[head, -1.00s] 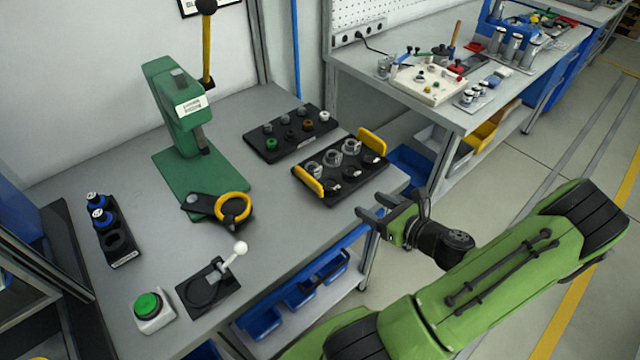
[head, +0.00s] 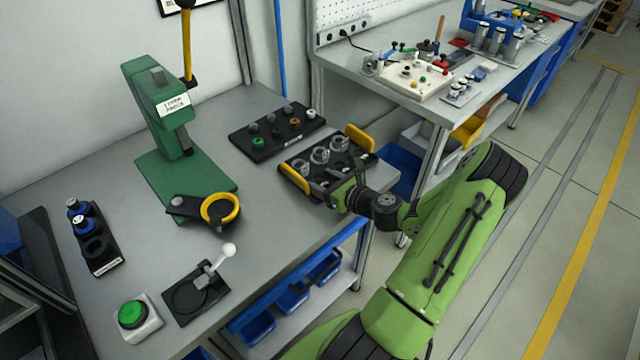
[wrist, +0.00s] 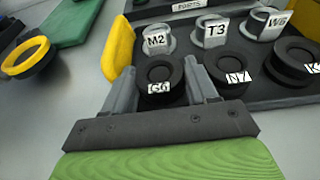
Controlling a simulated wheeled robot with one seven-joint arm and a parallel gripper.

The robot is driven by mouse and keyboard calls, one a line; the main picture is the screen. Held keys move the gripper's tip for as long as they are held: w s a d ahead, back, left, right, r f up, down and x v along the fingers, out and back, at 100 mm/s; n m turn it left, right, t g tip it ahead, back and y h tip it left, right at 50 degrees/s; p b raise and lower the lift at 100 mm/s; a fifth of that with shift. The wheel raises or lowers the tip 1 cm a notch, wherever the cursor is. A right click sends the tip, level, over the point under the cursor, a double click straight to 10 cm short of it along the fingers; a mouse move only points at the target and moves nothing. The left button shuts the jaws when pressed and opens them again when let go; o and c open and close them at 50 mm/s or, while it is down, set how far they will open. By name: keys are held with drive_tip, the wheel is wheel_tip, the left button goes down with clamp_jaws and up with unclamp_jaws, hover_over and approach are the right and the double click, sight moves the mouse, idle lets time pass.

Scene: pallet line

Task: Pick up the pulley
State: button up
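The black tray (wrist: 140,17) with yellow handles holds a back row of grey metal collars marked M2, T3 and W6, and a front row of black grooved wheels that look like pulleys. The wheel marked G6 (wrist: 159,76) stands between the fingers of my gripper (wrist: 160,72), which is open. I cannot tell whether the fingers touch it. The wheels marked N7 (wrist: 232,68) and K (wrist: 293,62) stand to its right, the latter's label cut off. In the head view, my gripper (head: 334,190) is at the tray's front edge and partly hides the front row.
A second black tray (head: 240,140) with small parts lies behind. To the left are a green press (head: 160,110), a yellow ring (head: 220,222) in a black holder, a lever fixture (head: 200,290), a green button (head: 132,312) and a bottle rack (head: 105,262). The bench's middle is clear.

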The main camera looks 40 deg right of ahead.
sight(323, 183)
drive_tip(key=c, duration=0.7)
drive_tip(key=shift+o, duration=0.2)
wheel_tip(323, 183, up, 10)
drive_tip(key=p, duration=0.3)
drive_tip(key=shift+p, duration=0.4)
drive_tip(key=shift+a, duration=0.1)
